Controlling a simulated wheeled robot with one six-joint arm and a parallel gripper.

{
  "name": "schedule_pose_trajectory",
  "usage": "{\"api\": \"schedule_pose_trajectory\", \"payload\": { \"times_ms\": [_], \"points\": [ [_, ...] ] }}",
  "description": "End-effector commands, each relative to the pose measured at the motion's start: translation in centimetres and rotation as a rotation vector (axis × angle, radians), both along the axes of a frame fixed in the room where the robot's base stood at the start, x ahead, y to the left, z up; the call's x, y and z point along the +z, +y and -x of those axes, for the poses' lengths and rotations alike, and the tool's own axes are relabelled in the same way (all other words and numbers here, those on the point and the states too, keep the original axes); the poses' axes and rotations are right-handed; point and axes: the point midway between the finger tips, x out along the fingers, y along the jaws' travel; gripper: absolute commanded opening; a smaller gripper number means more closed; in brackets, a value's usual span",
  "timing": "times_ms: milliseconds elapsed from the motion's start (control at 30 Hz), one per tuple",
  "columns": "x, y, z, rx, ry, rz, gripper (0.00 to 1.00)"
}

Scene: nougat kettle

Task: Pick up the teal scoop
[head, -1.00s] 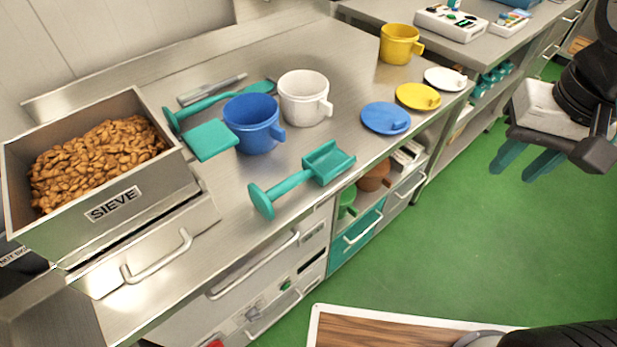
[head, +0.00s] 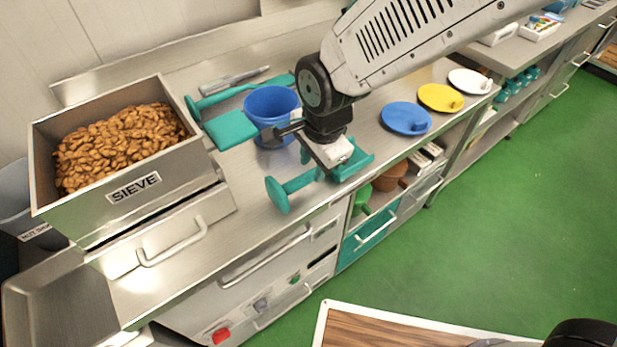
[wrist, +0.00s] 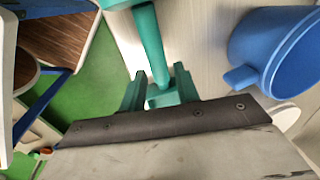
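The teal scoop lies on the steel counter near its front edge, with a round disc at its handle end (head: 278,195) and a tray-like pan (head: 356,166) at the right, partly hidden by my arm. My gripper (head: 315,163) is over the scoop, near where handle and pan join. In the wrist view, my gripper's two teal fingers (wrist: 160,72) are apart, with the scoop's handle (wrist: 149,40) running between them. I cannot tell whether the fingers touch it or how far above it they are. The pan is mostly hidden behind the gripper body there.
A blue mug (head: 270,103) stands close behind the gripper, also in the wrist view (wrist: 280,50). A teal square-ended tool (head: 230,129) lies left of it. A sieve box of nuts (head: 135,187) stands left. Blue (head: 405,118) and yellow (head: 440,97) lids lie right.

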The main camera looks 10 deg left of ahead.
Motion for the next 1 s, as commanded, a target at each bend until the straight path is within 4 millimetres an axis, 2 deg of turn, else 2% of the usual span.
{"api": "schedule_pose_trajectory", "payload": {
  "times_ms": [200, 300, 567, 600, 700, 1000],
  "points": [
    [-3.4, 0.5, 0.1, 0.002, 0.002, 0.003, 0.32],
    [-4.3, 0.7, -0.1, 0.001, 0.001, 0.002, 0.32],
    [-4.6, 0.8, -0.2, 0.002, 0.0, 0.0, 0.32],
    [-4.6, 0.8, -0.2, 0.002, 0.0, 0.0, 0.29],
    [-4.6, 0.8, -0.2, 0.002, 0.0, 0.0, 0.01],
    [-4.6, 0.8, -0.2, 0.002, 0.0, 0.0, 0.0]
  ]
}}
